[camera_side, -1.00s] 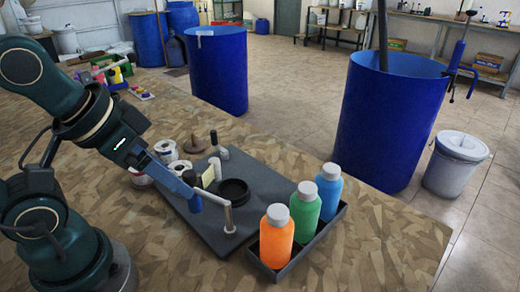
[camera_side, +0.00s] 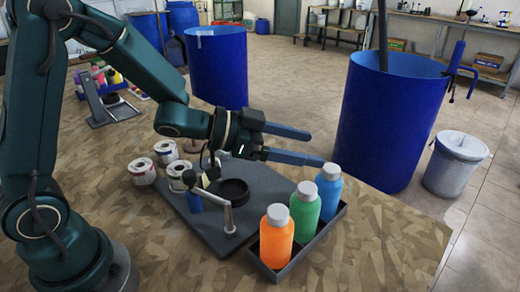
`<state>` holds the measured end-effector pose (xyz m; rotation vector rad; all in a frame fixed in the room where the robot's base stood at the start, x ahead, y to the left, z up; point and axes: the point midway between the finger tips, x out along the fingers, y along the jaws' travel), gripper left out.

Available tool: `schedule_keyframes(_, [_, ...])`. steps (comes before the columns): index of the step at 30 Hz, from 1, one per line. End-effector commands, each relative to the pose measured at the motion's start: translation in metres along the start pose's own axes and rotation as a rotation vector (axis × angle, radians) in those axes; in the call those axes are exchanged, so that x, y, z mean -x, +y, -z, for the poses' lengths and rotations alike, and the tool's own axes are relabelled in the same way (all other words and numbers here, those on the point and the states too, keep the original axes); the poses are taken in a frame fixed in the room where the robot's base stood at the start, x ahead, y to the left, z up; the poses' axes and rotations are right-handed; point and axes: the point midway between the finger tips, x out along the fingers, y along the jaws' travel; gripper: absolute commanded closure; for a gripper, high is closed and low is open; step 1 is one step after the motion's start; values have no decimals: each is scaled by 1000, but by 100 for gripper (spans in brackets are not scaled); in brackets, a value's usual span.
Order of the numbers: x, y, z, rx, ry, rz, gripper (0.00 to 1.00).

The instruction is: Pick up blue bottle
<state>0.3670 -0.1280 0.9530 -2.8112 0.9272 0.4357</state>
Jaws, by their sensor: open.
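The blue bottle (camera_side: 328,190) stands upright with a white cap at the far end of a dark tray (camera_side: 335,226). A green bottle (camera_side: 305,211) and an orange bottle (camera_side: 275,238) stand beside it in the same tray, in a row towards the front. My gripper (camera_side: 317,148) is open and empty, its two blue fingers pointing right. It is up and to the left of the blue bottle. The lower fingertip appears close to the blue bottle's cap in the picture; I cannot tell whether they touch.
A dark board (camera_side: 210,222) with a metal lever clamp (camera_side: 228,215) and a black ring (camera_side: 233,191) lies left of the tray. Several white rolls stand at its left. Large blue drums (camera_side: 385,125) stand beyond the table. Table to the tray's right is clear.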

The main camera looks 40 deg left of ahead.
Motion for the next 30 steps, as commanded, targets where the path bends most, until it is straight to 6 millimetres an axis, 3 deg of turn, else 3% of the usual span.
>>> schedule_keyframes(3, [-6, 0, -23, 35, -51, -13, 22])
schedule_keyframes(6, [-9, 0, -31, 48, -67, -15, 22])
schedule_keyframes(14, [-30, 0, -33, 50, -69, -15, 22])
schedule_keyframes(24, [-75, 1, -36, 48, -69, -14, 22])
schedule_keyframes(30, [-82, 0, -36, 49, -68, -11, 22])
